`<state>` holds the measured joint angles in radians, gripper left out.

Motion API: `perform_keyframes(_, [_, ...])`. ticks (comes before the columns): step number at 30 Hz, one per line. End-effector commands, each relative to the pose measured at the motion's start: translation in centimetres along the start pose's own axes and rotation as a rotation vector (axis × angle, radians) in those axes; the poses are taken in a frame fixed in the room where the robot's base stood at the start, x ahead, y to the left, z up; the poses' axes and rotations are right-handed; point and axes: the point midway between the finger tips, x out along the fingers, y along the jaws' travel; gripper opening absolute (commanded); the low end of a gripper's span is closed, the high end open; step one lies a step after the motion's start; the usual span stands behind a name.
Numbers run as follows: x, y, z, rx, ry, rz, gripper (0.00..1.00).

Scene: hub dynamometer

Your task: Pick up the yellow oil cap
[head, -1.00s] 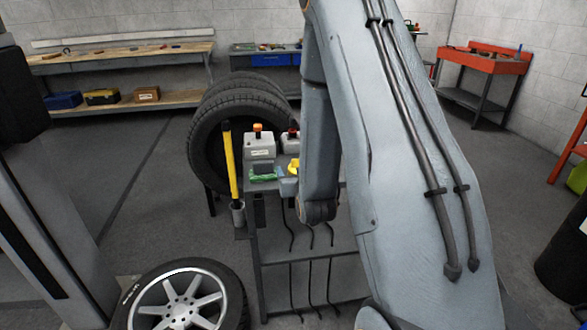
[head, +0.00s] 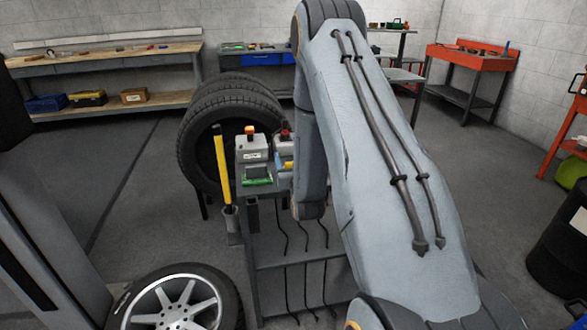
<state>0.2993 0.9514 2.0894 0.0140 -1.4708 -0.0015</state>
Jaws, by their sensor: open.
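A small yellow piece (head: 287,166), which may be the yellow oil cap, shows at the left edge of my arm, on or over the grey cart (head: 251,215). Most of it is hidden, so I cannot tell its shape or what it rests on. My arm comes up from the bottom right, bends at the top and hangs down over the right part of the cart. My gripper does not show; the arm hides that part of the cart top.
On the cart stand a grey box with an orange knob (head: 251,148) and a green item (head: 257,175). A yellow-handled bar (head: 221,165) stands at its left. Tyres (head: 200,150) stand behind; a wheel (head: 176,300) lies at front left. A black drum (head: 562,245) stands right.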

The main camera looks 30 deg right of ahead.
Motion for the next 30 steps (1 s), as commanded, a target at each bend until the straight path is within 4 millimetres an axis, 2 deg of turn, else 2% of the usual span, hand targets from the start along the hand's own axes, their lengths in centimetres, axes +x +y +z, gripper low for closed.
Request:
perform_keyframes(3, [0.72, -0.16, -0.01, 0.0, 0.0, -0.002, 0.67])
perform_keyframes(10, [0.79, -0.18, 0.04, 0.0, -0.001, -0.002, 0.66])
perform_keyframes(18, [0.78, -0.18, 0.04, 0.0, -0.001, -0.002, 0.22])
perform_keyframes(30, [0.82, -0.17, -0.64, 0.0, 0.001, -0.002, 0.22])
